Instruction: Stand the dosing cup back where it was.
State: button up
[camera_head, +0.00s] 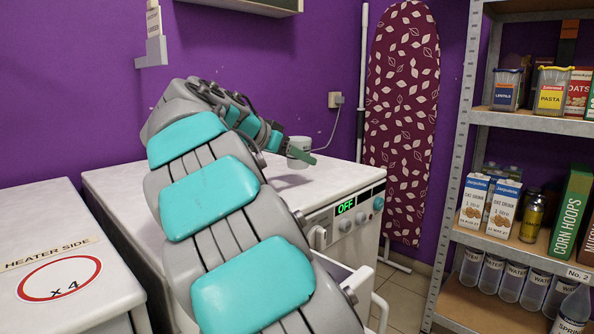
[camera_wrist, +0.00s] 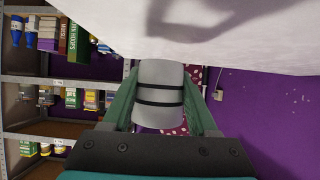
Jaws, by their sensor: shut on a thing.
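The dosing cup (camera_head: 299,145) is pale, and two dark bands show on it in the wrist view (camera_wrist: 159,93). My gripper (camera_head: 301,156) is shut on the cup, with one green finger on each side of it (camera_wrist: 161,108). The cup is held above the white top of the machine (camera_head: 120,185), and a shadow lies on that top below it. The machine's display (camera_head: 345,206) reads OFF. My arm hides much of the machine's top and front. I cannot see a mark for the cup's place.
A drawer (camera_head: 343,272) stands open at the machine's front. A second white unit (camera_head: 100,310) labelled "HEATER SIDE" stands at left. A wall socket (camera_head: 335,100) with a cord is behind the cup. An ironing board (camera_head: 400,120) and a stocked shelf rack (camera_head: 462,150) stand at right.

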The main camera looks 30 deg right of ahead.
aim_at(290, 168)
jog(key=shift+f, duration=1.7)
jog(key=shift+f, duration=0.1)
jog(key=shift+f, duration=0.15)
jog(key=o, duration=1.4)
jog(key=shift+r, duration=0.25)
jog(key=v, duration=1.2)
jog(key=shift+a+f, duration=0.1)
